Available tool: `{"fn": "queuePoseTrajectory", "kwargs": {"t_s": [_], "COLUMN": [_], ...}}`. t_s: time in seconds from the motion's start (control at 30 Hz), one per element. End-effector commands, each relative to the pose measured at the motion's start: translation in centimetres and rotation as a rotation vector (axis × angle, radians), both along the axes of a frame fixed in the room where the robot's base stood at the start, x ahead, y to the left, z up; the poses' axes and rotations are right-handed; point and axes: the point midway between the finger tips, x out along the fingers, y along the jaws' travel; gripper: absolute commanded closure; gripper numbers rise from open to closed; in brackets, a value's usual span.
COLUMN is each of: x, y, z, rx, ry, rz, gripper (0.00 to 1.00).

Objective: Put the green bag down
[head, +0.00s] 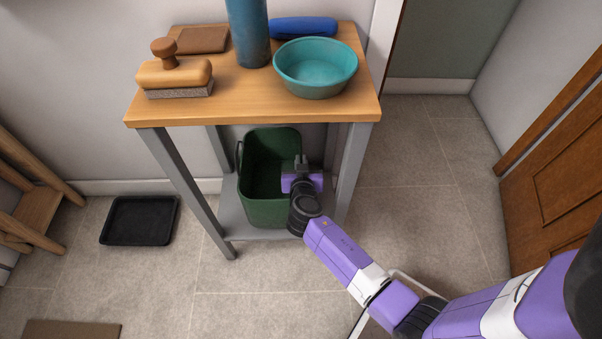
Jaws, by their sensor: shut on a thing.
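The green bag (262,208) looks like a deep, open-topped, stiff-sided tub, with a dark loop at its left side. It is upright under the bench top, over the grey lower shelf (236,222). I cannot tell whether its base touches the shelf. My gripper (301,162) is at the bag's right side near the rim, shut on it. The fingertips are small here, and my wrist hides the bag's lower right part.
The wooden bench top (225,108) above holds a brush (175,78), a teal bowl (316,70), a blue cylinder (248,35) and a blue roll (303,27). Grey legs (187,190) flank the shelf. A black tray (139,221) lies left. Floor at right is clear.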

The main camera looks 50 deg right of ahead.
Motion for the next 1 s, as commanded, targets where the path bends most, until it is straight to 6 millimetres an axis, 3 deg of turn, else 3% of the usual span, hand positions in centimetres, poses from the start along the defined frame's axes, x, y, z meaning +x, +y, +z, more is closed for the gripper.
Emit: {"fn": "queuePoseTrajectory", "kwargs": {"t_s": [0.4,0.87,0.9,1.0], "x": [0.1,0.1,0.0,0.0], "y": [0.0,0.0,0.0,0.0], "z": [-4.3,-4.7,-4.8,-4.7], "rx": [0.001,0.0,0.001,0.001], "ry": [-0.004,-0.005,-0.001,-0.001], "rz": [0.001,0.001,0.001,0.001], "gripper": [1.0,1.0,0.89,0.71]}}
